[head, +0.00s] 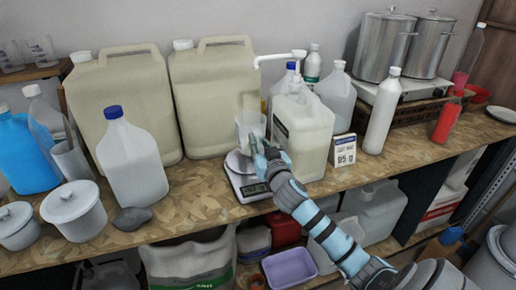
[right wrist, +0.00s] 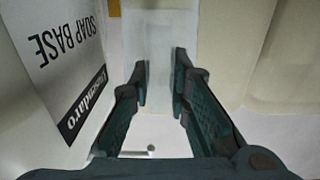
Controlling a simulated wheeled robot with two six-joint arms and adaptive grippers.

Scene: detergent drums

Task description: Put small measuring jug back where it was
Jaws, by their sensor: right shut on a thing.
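The small measuring jug (head: 249,128) is a translucent, pale vessel. It is above the pan of the kitchen scale (head: 250,190); I cannot tell whether its base touches the pan. My right gripper (head: 258,148) is shut on the jug from the front right and hides part of it. In the right wrist view the jug (right wrist: 149,50) shows as a pale upright strip between the two dark fingers of my gripper (right wrist: 159,78). My left gripper is not in view.
A Soap Base canister (head: 305,135) with a white pump stands close right of the gripper; its label (right wrist: 60,60) fills the wrist view's left. Large beige canisters (head: 213,95) stand behind. A small price card (head: 343,149) is at the right. The bench front-left of the scale (head: 190,205) is clear.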

